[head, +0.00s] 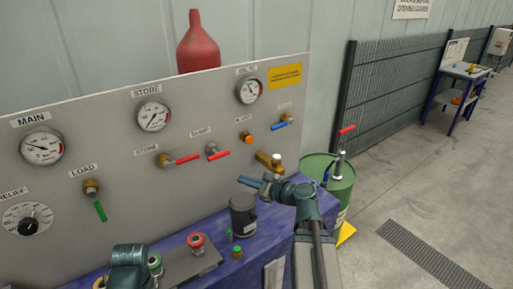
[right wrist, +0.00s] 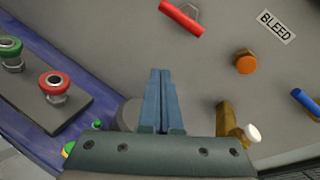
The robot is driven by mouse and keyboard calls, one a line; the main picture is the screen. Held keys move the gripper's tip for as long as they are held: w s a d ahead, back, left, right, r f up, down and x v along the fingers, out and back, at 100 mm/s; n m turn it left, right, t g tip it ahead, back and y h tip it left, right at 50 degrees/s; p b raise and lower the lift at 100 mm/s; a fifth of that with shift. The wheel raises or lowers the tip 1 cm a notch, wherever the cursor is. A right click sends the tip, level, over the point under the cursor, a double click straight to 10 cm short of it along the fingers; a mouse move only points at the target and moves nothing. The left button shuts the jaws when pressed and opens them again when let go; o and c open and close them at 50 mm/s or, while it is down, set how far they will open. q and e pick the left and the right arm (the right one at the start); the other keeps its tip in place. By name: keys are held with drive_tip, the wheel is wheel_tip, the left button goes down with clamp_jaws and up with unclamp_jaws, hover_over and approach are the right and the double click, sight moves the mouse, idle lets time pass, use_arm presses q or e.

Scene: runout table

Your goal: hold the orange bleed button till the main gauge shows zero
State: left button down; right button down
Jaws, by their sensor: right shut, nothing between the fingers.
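The orange bleed button (head: 246,137) sits on a brass fitting on the grey panel, right of the red-handled valves. It also shows in the right wrist view (right wrist: 246,64), beside the BLEED label (right wrist: 277,27). My right gripper (head: 242,180) is shut and empty in front of the panel, below the button and apart from it. In the right wrist view its blue fingers (right wrist: 160,74) point at bare panel, left of the button. The main gauge (head: 42,147) is at the panel's far left; its needle points left, its figures too small to read.
A brass spout with a white knob (head: 276,160) juts out near my right gripper. A dark canister (head: 243,214) stands on the blue bench below. A blue-handled valve (head: 281,125) is right of the button. A green drum (head: 340,190) stands beyond the bench.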

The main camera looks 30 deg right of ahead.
sight(251, 140)
drive_tip(key=s+d+r+m+t+h, duration=0.1)
drive_tip(key=d+r+m+h, duration=0.1)
drive_tip(key=d+m, duration=0.2)
drive_tip(key=s+d+r+m+t+h, duration=0.2)
drive_tip(key=d+m, duration=0.1)
drive_tip(key=d, duration=0.4)
drive_tip(key=shift+d+r+m+t, duration=0.25)
drive_tip(key=shift+d+m+t, duration=0.05)
drive_tip(key=shift+m, duration=0.1)
drive_tip(key=w, duration=0.4)
drive_tip(key=w+a, duration=0.1)
drive_tip(key=w, duration=0.9)
drive_tip(key=shift+a, duration=0.2)
